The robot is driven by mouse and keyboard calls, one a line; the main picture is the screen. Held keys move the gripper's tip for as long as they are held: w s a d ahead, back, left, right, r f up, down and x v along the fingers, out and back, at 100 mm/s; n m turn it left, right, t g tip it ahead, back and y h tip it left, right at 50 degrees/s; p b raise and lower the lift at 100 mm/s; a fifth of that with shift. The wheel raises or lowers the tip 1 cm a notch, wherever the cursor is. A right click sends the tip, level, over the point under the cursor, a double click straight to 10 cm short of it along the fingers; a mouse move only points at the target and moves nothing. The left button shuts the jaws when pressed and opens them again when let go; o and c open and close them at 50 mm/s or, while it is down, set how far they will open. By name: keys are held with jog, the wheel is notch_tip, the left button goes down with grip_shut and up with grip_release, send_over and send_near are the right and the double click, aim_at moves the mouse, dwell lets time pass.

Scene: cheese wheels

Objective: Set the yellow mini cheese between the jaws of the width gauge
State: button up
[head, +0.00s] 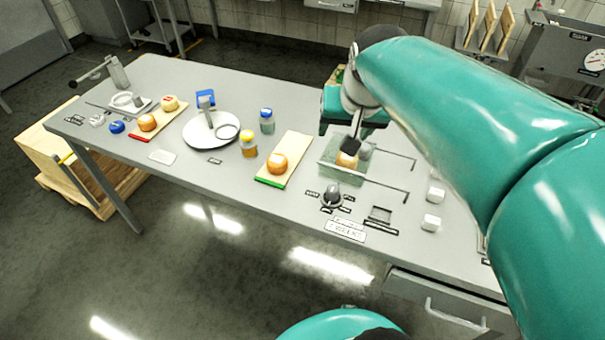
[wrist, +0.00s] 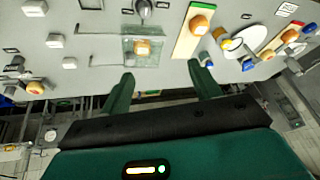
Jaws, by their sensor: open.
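A yellow-orange mini cheese (head: 347,160) with a pale top sits in a clear glass-like case (head: 329,172); it also shows in the wrist view (wrist: 142,47). An orange cheese (head: 277,163) lies on the green-edged board. Two more cheeses, one orange (head: 147,123) and one yellowish (head: 169,103), lie on the red-edged board. I cannot tell for sure which cheese is the yellow one, nor clearly make out the width gauge's jaws. My gripper (wrist: 162,76) is open and empty, its fingers apart. In the head view it hangs above the case, partly covering it.
Two thin rails (head: 397,156) run right from the case. A dark knob (head: 332,195) stands in front of it. The green-edged board (head: 298,148), two jars (head: 248,144) and a round white plate (head: 195,137) stand to the left. The table's front left is mostly bare.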

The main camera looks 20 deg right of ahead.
jog(key=s+a+f+n+y, duration=0.1)
jog(key=s+a+f+n, duration=0.2)
jog(key=s+a, duration=0.6)
jog(key=shift+a+f+n, duration=0.35)
jog(key=shift+a+n, duration=0.45)
jog(key=shift+n, duration=0.1)
jog(key=shift+s, duration=0.1)
jog(key=shift+c, duration=0.2)
jog(key=c, duration=0.5)
jog(key=shift+d, duration=0.15)
jog(key=shift+c, duration=0.2)
